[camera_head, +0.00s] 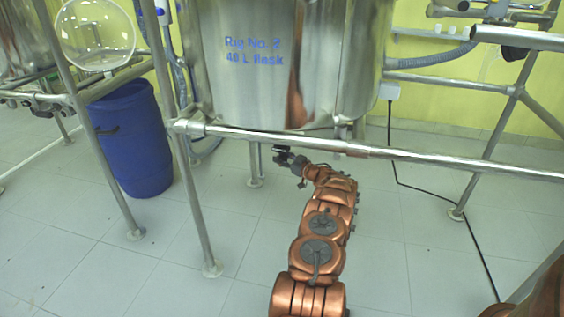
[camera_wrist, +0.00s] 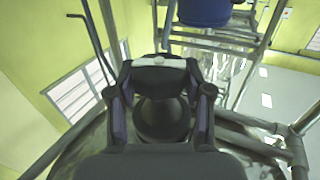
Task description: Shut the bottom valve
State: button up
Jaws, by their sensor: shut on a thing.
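My gripper (camera_head: 284,156) is below the vessel's underside, just under the rail. In the wrist view, my gripper (camera_wrist: 160,78) is shut on a pale short bar, which looks like the bottom valve's handle (camera_wrist: 160,62). A dark round part (camera_wrist: 162,118) shows between the fingers; I cannot tell if it belongs to the valve. The valve body is not clear in the head view, and I cannot tell the handle's angle.
The steel front rail (camera_head: 420,160) crosses above my arm. Frame legs stand on both sides, one (camera_head: 196,200) close on the left. A blue barrel (camera_head: 135,140) stands at the left. A black cable (camera_head: 440,200) runs down at the right. The tiled floor in front is clear.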

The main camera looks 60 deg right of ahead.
jog(key=shift+d+f+n+y+b, duration=0.1)
jog(key=shift+n+y+b, duration=0.5)
jog(key=shift+b, duration=0.5)
jog(key=shift+r+n+y+b, duration=0.2)
jog(key=shift+n+y+b, duration=0.1)
jog(key=shift+y+b, duration=0.45)
jog(key=o, duration=1.2)
jog(key=s, duration=1.2)
jog(key=shift+d+f, duration=0.1)
jog(key=shift+d, duration=0.05)
jog(key=shift+c, duration=0.4)
